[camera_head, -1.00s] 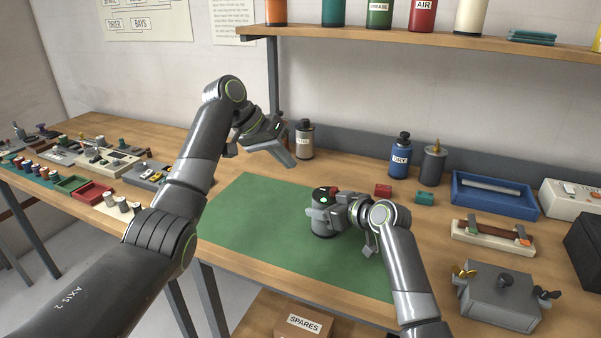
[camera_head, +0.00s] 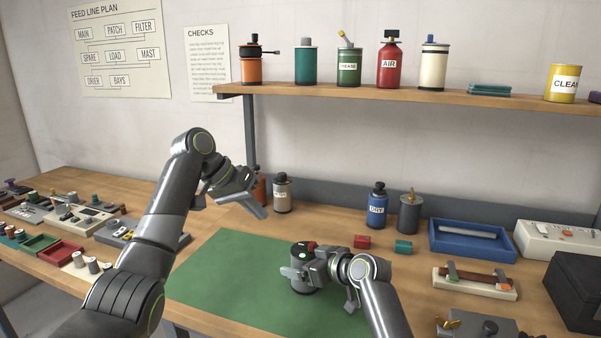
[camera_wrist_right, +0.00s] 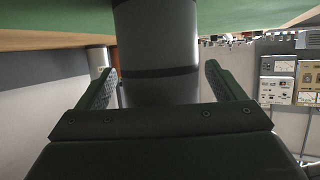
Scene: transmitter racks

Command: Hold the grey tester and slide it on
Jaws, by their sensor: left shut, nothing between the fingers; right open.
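A dark grey cylinder, which I take for the grey tester (camera_head: 303,285), stands on the green mat (camera_head: 215,285). Its top shows a green-lit spot and a red part, partly covered by my right gripper (camera_head: 299,270). In the right wrist view the grey cylinder (camera_wrist_right: 158,50), with dark bands, stands between the fingers of my right gripper (camera_wrist_right: 160,88). These fingers are open, with a visible gap at the right finger. My left gripper (camera_head: 255,207) is shut and empty, raised above the back left of the mat.
Behind the mat stand a pale-labelled grey canister (camera_head: 282,194), a blue bottle (camera_head: 377,208) and a dark grey can (camera_head: 410,215). Small red (camera_head: 362,241) and teal (camera_head: 403,247) blocks lie nearer. A blue tray (camera_head: 470,255) is at right. The mat's left part is clear.

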